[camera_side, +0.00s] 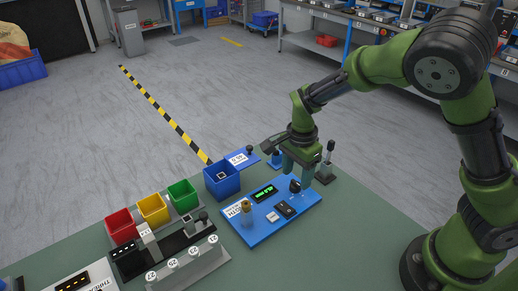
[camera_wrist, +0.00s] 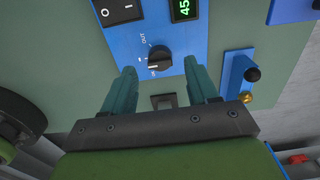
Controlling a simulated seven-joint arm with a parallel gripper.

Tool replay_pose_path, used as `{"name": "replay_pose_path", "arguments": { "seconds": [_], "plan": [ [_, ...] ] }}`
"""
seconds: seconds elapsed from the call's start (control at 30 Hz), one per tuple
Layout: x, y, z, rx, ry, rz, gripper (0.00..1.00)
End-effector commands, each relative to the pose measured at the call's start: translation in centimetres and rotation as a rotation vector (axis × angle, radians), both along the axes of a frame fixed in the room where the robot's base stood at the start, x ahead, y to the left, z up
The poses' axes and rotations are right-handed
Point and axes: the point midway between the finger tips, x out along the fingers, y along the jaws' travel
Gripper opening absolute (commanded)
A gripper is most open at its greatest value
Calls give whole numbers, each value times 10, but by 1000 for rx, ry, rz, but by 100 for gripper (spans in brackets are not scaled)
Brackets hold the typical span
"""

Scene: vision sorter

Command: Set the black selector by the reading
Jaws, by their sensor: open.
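The black selector (camera_wrist: 160,57) is a round ridged knob on the blue panel (camera_wrist: 172,30), with small white labels around it, one reading OUT. Which mark it points at is hard to tell. In the side view the selector (camera_side: 294,186) is at the panel's right, partly behind the fingers. The green display (camera_wrist: 184,9) shows digits like 45, cut off by the frame edge; it is too small to read in the side view (camera_side: 263,193). My gripper (camera_side: 297,177) is open above the panel; in the wrist view its fingers (camera_wrist: 159,68) lie either side of the selector.
A blue bin (camera_side: 222,183) and a black-knobbed lever (camera_side: 328,157) stand nearby. Red, yellow and green bins are farther left.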

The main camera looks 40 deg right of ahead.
Motion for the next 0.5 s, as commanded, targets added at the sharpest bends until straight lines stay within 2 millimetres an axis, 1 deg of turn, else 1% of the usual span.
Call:
{"name": "replay_pose_path", "arguments": {
  "seconds": [0.03, 0.1, 0.2, 0.5],
  "plan": [
    [0, -1, -8, -2, 2, -2, 59],
    [0, 0, -16, -1, 2, -1, 59],
    [0, 0, -23, 0, 1, -1, 59],
    [0, 0, -27, 0, 0, 0, 59]
  ]
}}
